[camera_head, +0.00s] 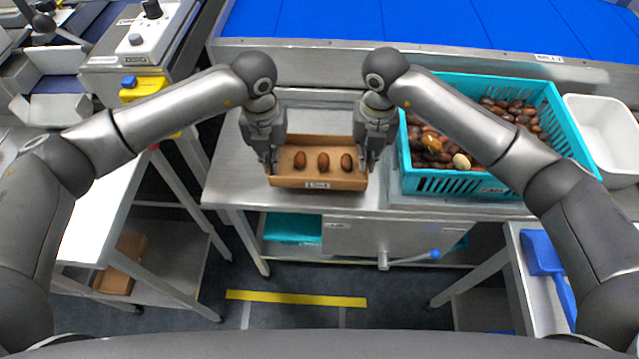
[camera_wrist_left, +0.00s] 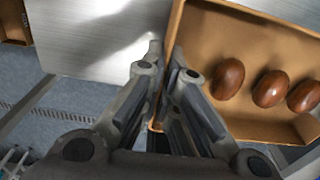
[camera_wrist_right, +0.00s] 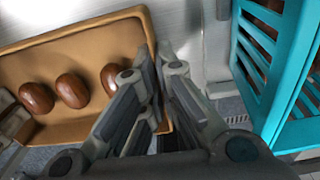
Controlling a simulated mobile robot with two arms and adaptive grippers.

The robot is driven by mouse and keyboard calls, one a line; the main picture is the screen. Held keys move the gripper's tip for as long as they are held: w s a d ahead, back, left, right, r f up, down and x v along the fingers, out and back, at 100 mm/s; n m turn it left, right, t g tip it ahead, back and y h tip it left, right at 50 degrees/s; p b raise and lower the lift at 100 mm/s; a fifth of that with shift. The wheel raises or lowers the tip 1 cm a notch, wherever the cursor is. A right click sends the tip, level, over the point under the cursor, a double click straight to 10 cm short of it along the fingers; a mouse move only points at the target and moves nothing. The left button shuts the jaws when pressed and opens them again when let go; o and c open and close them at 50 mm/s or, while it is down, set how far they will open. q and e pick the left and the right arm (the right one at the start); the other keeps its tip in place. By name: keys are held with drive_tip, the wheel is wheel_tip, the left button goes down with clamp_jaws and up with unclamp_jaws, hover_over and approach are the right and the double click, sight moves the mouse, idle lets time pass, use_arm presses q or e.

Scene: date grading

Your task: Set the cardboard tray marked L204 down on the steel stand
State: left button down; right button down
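The cardboard tray (camera_head: 282,182), a shallow brown box with a small white label on its front wall, is in the middle of the head view. It holds three brown dates (camera_head: 323,161) in a row. My left gripper (camera_head: 270,165) is shut on its left wall and my right gripper (camera_head: 366,165) on its right wall; the wrist views show the fingers close around these walls. The tray appears level over a steel surface (camera_head: 228,170); whether it touches the surface is hard to tell. The label's print is too small to read surely.
A teal basket (camera_head: 440,182) full of dates stands close to the right of my right gripper. A white bin (camera_head: 600,120) is beyond it. A blue conveyor (camera_head: 400,22) runs behind. Another pale-topped table (camera_head: 95,205) is at left, and a blue scoop (camera_head: 543,255) lies at lower right.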

idle(0.3)
use_arm(q)
drive_tip(key=shift+f, duration=0.15)
use_arm(e)
drive_tip(key=shift+f, duration=0.1)
